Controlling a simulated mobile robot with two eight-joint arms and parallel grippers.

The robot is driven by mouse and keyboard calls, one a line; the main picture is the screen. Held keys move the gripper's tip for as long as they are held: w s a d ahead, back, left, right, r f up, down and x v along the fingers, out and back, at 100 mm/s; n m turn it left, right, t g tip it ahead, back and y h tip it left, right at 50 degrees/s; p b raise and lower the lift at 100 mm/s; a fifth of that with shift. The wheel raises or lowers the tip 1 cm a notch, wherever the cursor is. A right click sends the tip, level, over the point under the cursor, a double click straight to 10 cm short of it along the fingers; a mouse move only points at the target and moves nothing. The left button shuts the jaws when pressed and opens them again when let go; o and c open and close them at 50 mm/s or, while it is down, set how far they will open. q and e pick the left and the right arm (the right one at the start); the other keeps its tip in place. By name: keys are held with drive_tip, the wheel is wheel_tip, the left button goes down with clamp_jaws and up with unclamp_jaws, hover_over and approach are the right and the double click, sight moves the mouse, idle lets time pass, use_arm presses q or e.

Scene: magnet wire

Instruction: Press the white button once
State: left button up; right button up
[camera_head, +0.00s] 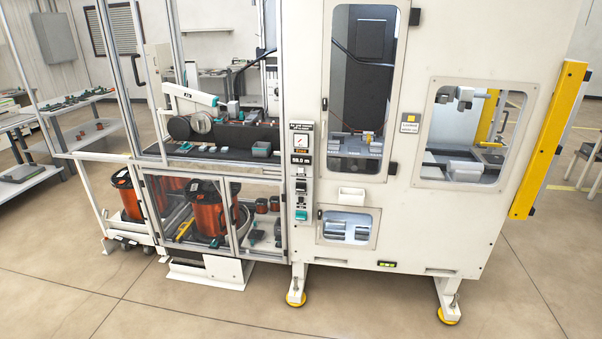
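A narrow control panel (301,180) runs down the front of the large white machine (460,50), left of its tall window. It carries a black label, a small gauge, a dark display (300,159) reading about "50.0 m", and several small light, dark and teal controls below. Some of these controls look white, but they are too small to tell which is the white button, or whether it is pressed. Neither of my grippers is in view.
A glazed frame with copper wire spools (204,208) stands left of the panel. The floor (370,310) in front is clear.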

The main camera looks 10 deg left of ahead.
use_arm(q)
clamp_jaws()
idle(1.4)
